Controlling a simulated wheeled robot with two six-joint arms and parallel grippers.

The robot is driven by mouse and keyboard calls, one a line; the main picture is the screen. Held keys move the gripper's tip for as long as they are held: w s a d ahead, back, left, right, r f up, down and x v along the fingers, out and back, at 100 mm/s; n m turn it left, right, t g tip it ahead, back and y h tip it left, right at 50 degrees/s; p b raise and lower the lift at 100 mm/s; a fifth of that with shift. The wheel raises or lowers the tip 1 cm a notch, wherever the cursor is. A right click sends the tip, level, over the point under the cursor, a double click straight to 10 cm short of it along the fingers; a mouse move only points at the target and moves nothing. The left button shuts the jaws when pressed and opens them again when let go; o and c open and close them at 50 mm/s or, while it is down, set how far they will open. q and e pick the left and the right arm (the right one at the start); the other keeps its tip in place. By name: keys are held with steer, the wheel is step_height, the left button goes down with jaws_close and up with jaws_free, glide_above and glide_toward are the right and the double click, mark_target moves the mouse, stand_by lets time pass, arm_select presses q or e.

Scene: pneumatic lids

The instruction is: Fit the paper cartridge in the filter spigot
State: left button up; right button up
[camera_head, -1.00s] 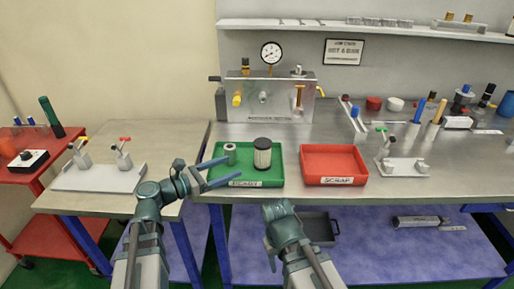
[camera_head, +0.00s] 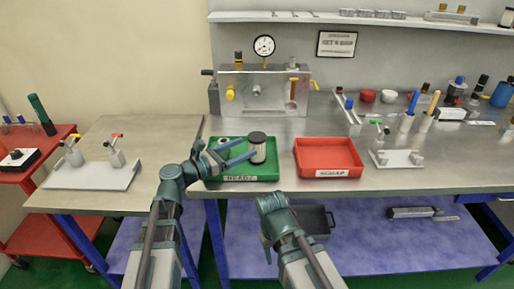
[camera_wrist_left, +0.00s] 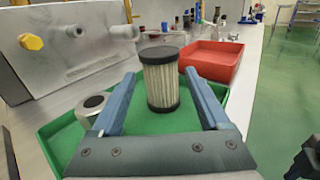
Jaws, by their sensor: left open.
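The paper cartridge (camera_head: 257,150), a pale pleated cylinder with dark end caps, stands upright in the green tray (camera_head: 213,171). My left gripper (camera_head: 249,148) is open and level over the tray, its fingers pointing at the cartridge. In the left wrist view the cartridge (camera_wrist_left: 162,85) stands between the two blue fingertips, with a gap on each side. A metal test block (camera_head: 243,98) stands behind the tray; a grey stub (camera_head: 256,91) on its front may be the filter spigot. My right gripper (camera_head: 266,240) hangs low before the bench, its fingers barely visible.
A small grey cylinder with a dark hole (camera_wrist_left: 95,103) sits in the green tray beside my left finger. A red tray (camera_head: 328,172) stands to the right. Bench is clear between block and trays.

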mark_target(249, 145)
arm_select(q)
steer(key=shift+w, duration=0.1)
steer(key=x, duration=0.5)
steer(key=shift+w+d, duration=0.1)
steer(key=shift+d, duration=0.15)
steer(key=c, duration=1)
steer(key=shift+r, duration=0.1)
steer(key=shift+c, duration=0.2)
